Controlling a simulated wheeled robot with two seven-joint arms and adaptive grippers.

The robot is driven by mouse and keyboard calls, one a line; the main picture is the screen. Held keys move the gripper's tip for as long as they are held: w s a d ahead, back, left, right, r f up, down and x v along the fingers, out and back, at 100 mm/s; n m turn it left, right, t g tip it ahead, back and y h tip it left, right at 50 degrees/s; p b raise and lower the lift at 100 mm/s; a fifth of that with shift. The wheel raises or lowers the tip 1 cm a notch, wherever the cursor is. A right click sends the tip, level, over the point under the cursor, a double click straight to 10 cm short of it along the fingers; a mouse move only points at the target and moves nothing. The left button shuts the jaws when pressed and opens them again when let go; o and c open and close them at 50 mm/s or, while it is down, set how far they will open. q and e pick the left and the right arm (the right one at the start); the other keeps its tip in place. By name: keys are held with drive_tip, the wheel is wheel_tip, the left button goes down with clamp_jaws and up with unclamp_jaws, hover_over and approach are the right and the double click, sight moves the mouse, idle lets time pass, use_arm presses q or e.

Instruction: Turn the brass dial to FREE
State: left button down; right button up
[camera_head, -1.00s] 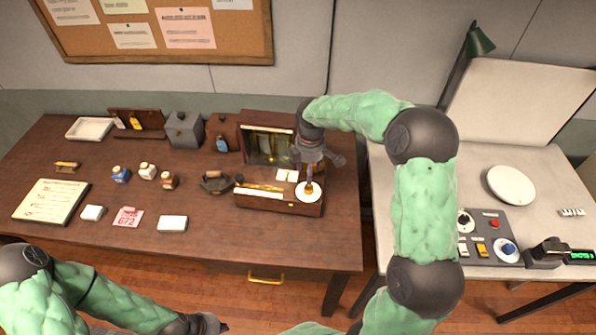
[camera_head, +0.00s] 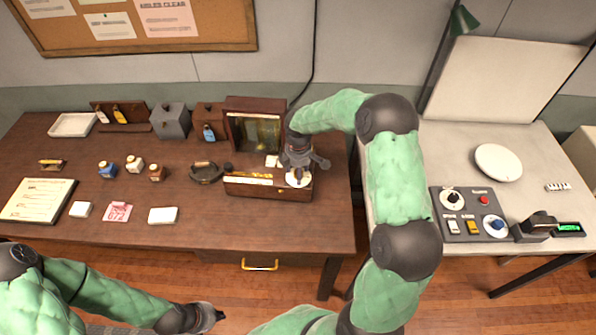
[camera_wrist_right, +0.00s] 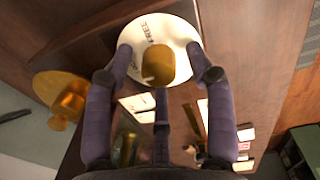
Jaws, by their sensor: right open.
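The brass dial shows in the right wrist view as a brass knob (camera_wrist_right: 158,66) on a round white plate (camera_wrist_right: 178,36) lettered FREE. In the head view the white plate (camera_head: 299,181) sits at the right end of an open wooden box (camera_head: 262,190), partly hidden by my right gripper. My right gripper (camera_head: 297,170) points down over the dial. In the wrist view its open fingers (camera_wrist_right: 161,68) are spread around the knob, with gaps visible; contact cannot be told. My left gripper (camera_head: 212,315) is low in front of the table, away from the box; its jaws are unclear.
The box's raised lid (camera_head: 255,127) stands behind the dial. A dark dish (camera_head: 205,173) is left of the box. Small bottles, cards and a grey box (camera_head: 171,121) stand farther left. A control panel (camera_head: 469,214) is on the light table at right.

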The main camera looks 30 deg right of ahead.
clamp_jaws()
